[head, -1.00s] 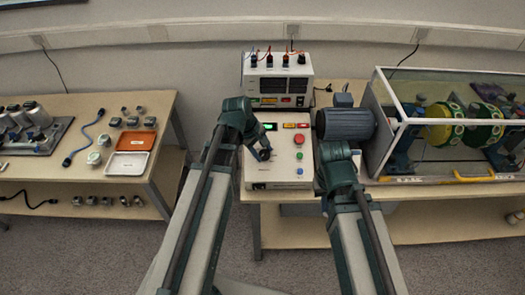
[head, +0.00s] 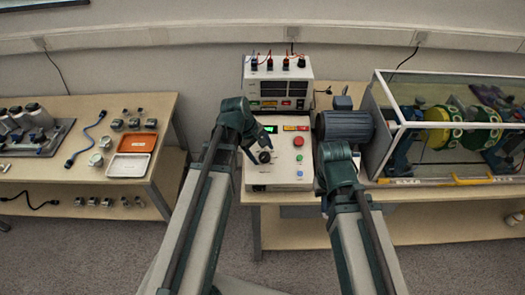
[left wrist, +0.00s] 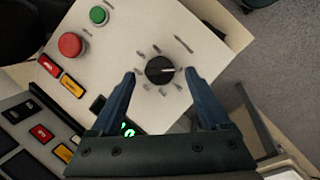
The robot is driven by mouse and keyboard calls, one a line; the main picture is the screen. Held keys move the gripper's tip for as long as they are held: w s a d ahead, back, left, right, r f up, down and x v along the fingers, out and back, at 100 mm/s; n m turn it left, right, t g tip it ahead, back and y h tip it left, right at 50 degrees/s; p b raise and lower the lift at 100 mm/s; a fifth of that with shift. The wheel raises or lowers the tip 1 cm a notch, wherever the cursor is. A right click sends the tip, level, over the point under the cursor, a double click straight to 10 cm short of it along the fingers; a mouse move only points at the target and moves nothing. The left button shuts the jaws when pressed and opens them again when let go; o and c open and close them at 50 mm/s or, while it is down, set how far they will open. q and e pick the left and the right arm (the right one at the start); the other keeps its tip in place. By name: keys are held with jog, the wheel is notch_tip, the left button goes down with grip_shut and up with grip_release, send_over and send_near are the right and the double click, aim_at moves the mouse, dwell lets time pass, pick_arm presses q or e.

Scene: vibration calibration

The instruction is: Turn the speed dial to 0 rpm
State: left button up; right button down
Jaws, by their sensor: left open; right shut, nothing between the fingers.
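The speed dial is a round black knob (left wrist: 160,70) with a pale pointer line, on a cream control box (head: 284,176). In the left wrist view the pointer points right, among short marks and labels too small to read. The dial also shows in the head view (head: 264,157). My left gripper (left wrist: 160,74) is open, with one finger on each side of the dial and a visible gap to it. In the head view, my left gripper (head: 256,151) is over the box's left part. My right gripper (head: 338,168) is right of the box; its fingertips are hidden.
The box also carries a red button (left wrist: 70,45), a green button (left wrist: 99,15) and a lit green display (head: 270,129). A power unit (head: 278,85) stands behind it. A motor (head: 345,125) and a glazed enclosure (head: 440,125) are to the right.

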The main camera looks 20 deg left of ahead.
pick_arm(q)
jog(key=p+v, duration=1.1)
jog(key=v, duration=0.1)
jog(key=shift+s, duration=0.1)
jog(key=s+d+f+m+g+y+b, duration=0.1)
jog(key=s+d+f+m+y+b, duration=0.1)
jog(key=s+d+m, duration=0.3)
jog(key=s+d+f+m+g+y+b, duration=0.1)
jog(key=s+d+f+m+y+b, duration=0.1)
jog(key=s+d+m, duration=0.4)
jog(key=d+f+m+b, duration=0.1)
jog(key=d+m, duration=0.2)
jog(key=m, duration=0.1)
jog(key=shift+s+d+f, duration=0.2)
jog(key=shift+d+f, duration=0.15)
